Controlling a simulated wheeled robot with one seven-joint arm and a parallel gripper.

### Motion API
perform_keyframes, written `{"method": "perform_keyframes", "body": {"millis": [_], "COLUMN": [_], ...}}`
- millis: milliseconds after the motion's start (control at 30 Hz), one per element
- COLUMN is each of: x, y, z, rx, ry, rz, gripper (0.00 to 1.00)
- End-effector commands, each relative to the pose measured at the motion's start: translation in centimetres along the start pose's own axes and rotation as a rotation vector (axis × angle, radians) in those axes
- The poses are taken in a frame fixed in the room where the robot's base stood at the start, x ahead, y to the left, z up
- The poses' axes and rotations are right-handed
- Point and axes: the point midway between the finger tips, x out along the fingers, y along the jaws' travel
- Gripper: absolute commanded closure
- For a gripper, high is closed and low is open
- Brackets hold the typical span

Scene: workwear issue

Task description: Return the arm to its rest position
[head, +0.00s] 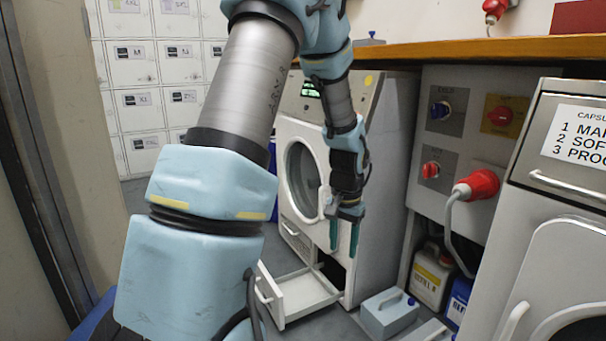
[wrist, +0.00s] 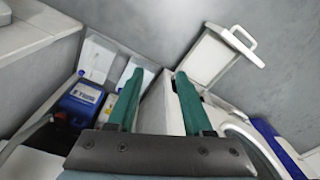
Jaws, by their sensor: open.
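My arm reaches across the middle of the head view. My gripper (head: 344,236) hangs fingers-down in front of the front-loading washing machine (head: 375,150). In the wrist view my gripper (wrist: 155,85) shows two green fingers apart, with nothing between them but floor and the machine's edge. The machine's round door is closed. Its low white drawer (head: 298,298) is pulled out below and left of my gripper; the drawer also shows in the wrist view (wrist: 207,58). My gripper appears apart from the machine and the drawer.
Yellow-labelled (head: 430,275) and blue (wrist: 80,102) canisters stand under the socket panel (head: 468,130). A second machine (head: 570,200) is at right. White lockers (head: 150,90) line the back.

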Motion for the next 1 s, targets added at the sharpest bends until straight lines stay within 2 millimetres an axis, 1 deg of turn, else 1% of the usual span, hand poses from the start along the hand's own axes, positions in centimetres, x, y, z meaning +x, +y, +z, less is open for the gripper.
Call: {"method": "perform_keyframes", "body": {"millis": [33, 100, 200, 333, 533, 567, 600, 733, 867, 967, 1000], "x": [-3.4, -5.8, -8.3, -10.7, -13.4, -13.9, -14.9, -17.1, -19.9, -22.5, -23.7], "y": [-2.0, -3.8, -5.4, -6.5, -7.2, -7.2, -7.2, -7.3, -7.3, -7.4, -7.5], "z": [2.3, 5.2, 8.9, 12.9, 18.1, 18.6, 18.1, 17.9, 17.7, 17.5, 17.4], "rx": [-0.072, -0.158, -0.258, -0.368, -0.513, -0.526, -0.517, -0.513, -0.512, -0.512, -0.511], "ry": [0.012, 0.021, 0.035, 0.05, 0.072, 0.074, 0.072, 0.071, 0.071, 0.071, 0.071], "rz": [-0.006, -0.011, -0.015, -0.017, -0.018, -0.018, -0.017, -0.017, -0.017, -0.018, -0.018], "gripper": [0.49, 0.49, 0.49, 0.49, 0.49, 0.49, 0.49, 0.49, 0.49, 0.49, 0.49]}}
